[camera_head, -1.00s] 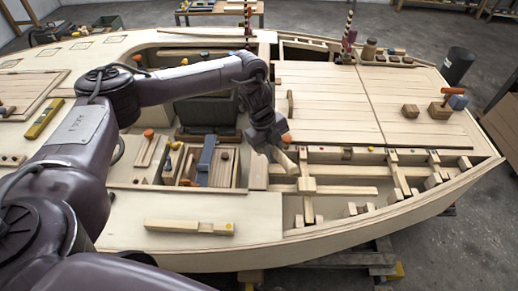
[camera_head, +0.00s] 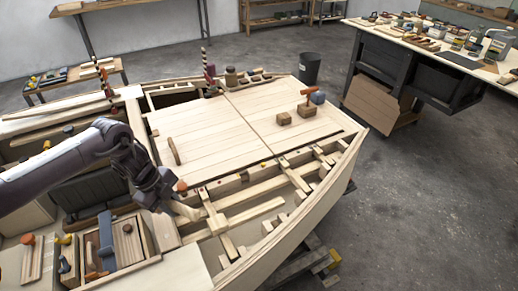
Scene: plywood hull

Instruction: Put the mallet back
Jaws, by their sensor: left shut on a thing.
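My left gripper (camera_head: 168,197) is over the hull, near the open framed bay, and is shut on a pale wooden tool. The tool looks like the mallet (camera_head: 186,211); its pale wooden part points down to the right, and an orange end (camera_head: 181,186) shows beside the fingers. The gripper hides much of it, and I cannot tell whether it touches the frames below. A wooden tool tray (camera_head: 150,243) with compartments stands below and left of the gripper. It holds a blue-grey tool (camera_head: 106,234) and several smaller ones. My right gripper is not in view.
Wooden blocks (camera_head: 284,118) and an orange-handled tool (camera_head: 304,98) stand on the plank deck (camera_head: 215,130). Cross beams (camera_head: 262,190) fill the open bay at right. A workbench (camera_head: 375,38) full of items stands beyond open grey floor. A dark bin (camera_head: 310,67) is behind the hull.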

